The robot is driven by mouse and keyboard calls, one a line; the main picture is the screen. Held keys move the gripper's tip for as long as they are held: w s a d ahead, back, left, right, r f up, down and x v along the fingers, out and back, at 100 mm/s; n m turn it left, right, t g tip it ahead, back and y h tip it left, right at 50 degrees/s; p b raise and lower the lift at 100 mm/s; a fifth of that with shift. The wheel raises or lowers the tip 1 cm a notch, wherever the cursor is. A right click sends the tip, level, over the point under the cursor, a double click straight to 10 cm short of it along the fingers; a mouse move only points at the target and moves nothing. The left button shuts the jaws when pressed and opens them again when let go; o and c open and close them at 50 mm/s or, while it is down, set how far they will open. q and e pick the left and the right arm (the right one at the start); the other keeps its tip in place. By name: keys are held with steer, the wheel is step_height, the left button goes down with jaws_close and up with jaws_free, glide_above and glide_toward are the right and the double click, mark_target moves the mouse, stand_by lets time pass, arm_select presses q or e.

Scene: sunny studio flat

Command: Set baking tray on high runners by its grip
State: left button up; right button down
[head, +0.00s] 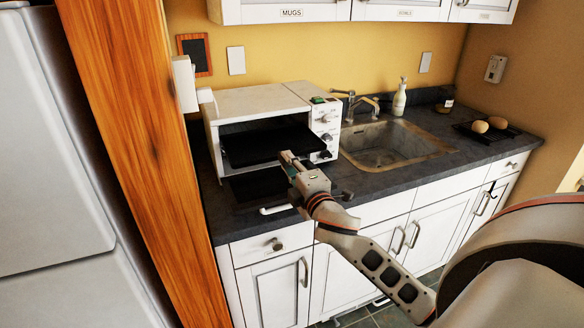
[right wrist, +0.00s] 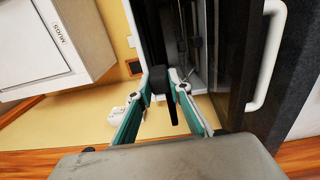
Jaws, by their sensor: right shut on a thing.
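The black baking tray (head: 265,143) is level in the mouth of the white countertop oven (head: 250,102), partly inside its cavity. The oven door (head: 258,187) is folded down, its white handle (head: 275,210) towards the front; the handle also shows in the right wrist view (right wrist: 268,58). My right gripper (head: 288,157) is at the tray's front edge, above the open door. In the right wrist view its teal fingers (right wrist: 166,86) are shut on the tray's dark grip. Which runners the tray's sides meet is hidden. My left gripper is not in view.
A sink (head: 390,145) with a tap lies right of the oven. A soap bottle (head: 399,98) stands behind it. A dark tray (head: 487,130) with brown round items is at the far right. A wooden post (head: 135,120) and fridge (head: 50,150) bound the left. Cupboards (head: 290,10) hang above.

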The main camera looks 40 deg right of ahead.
mark_target(274, 148)
steer(key=shift+x, duration=5.95)
steer(key=shift+d+f, duration=0.1)
steer(key=shift+f, duration=0.05)
steer(key=shift+f, duration=0.4)
steer(key=c, duration=1.4)
jaws_free()
steer(key=shift+f, duration=0.15)
steer(key=shift+v, duration=6)
